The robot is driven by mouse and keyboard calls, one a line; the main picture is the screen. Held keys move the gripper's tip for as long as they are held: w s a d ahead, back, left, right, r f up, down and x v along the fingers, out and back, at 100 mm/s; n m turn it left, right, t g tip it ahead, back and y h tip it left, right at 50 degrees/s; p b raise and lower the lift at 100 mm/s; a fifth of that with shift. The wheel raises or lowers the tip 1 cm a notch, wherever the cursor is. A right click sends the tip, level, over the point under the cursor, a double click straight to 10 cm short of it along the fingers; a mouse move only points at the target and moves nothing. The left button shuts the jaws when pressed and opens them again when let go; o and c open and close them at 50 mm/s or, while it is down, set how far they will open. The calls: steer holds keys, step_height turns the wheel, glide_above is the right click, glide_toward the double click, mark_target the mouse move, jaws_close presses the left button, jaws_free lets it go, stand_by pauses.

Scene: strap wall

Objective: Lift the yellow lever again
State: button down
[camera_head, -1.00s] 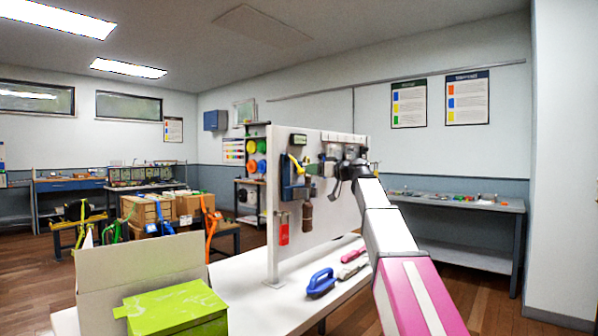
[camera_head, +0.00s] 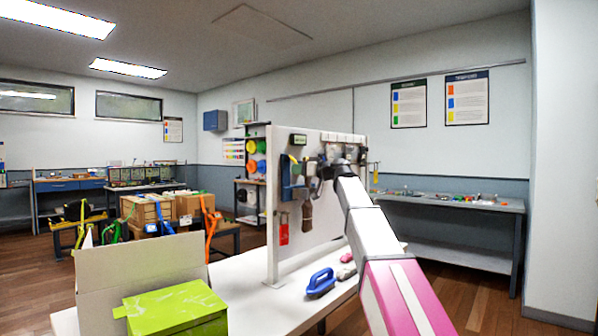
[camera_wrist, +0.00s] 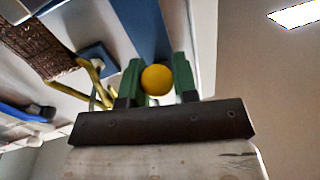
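A round yellow knob (camera_wrist: 157,80) sits between the two green fingers of my gripper (camera_wrist: 158,84) in the wrist view. It fills the gap, with a finger close on each side, and looks like the end of the yellow lever seen end-on. In the head view the yellow lever (camera_head: 293,159) shows small on the blue plate (camera_head: 287,180) at the left part of the white board. My gripper (camera_head: 322,174) is in front of the board just right of it; its fingers are too dark and small there to make out.
A blue-handled tool (camera_head: 321,283) lies on the white table (camera_head: 262,305). A green box (camera_head: 175,308) stands front left. In the wrist view a bent yellow piece (camera_wrist: 94,78) is left of my fingers.

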steer(key=shift+r, duration=0.1)
steer(key=r+g+h, duration=0.1)
steer(key=h, duration=0.1)
steer(key=r+g+h, duration=0.1)
steer(key=r+h, duration=0.1)
steer(key=shift+s+d+m+g, duration=0.2)
steer(key=shift+d+m+g, duration=0.1)
steer(key=shift+d, duration=0.1)
steer(key=shift+r+g+h, duration=1)
steer(key=shift+r+h, duration=0.2)
steer(key=shift+h, duration=0.5)
steer(key=shift+s, duration=0.1)
steer(key=c, duration=1)
jaws_free()
steer(key=v, duration=1)
steer(key=shift+d+r, duration=0.25)
steer(key=shift+r, duration=0.1)
